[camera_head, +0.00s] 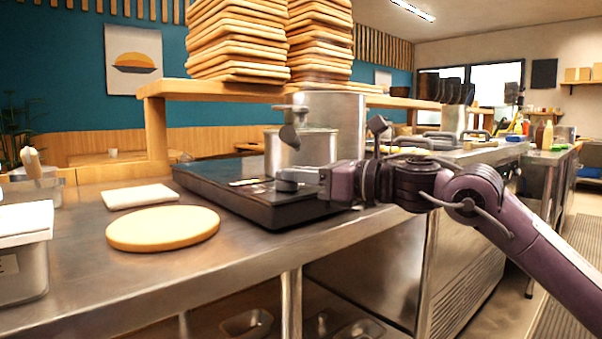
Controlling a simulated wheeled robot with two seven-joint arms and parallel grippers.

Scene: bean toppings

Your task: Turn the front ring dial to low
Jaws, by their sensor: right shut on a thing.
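A black cooktop (223,200) sits on the steel counter, with a steel pot (312,149) on it. My right gripper (287,180) reaches in from the right and is at the cooktop's front side, low in front of the pot. Its jaws are shut on the front ring dial, which is mostly hidden by the fingers, so its setting cannot be read. A pale marked strip (250,182) shows on the cooktop just left of the fingers. My left gripper is not in view.
A round wooden board (163,228) and a white cloth-like slab (139,196) lie on the counter left of the cooktop. A larger steel pot (345,110) stands behind. Stacked wooden trays (238,42) fill the shelf above.

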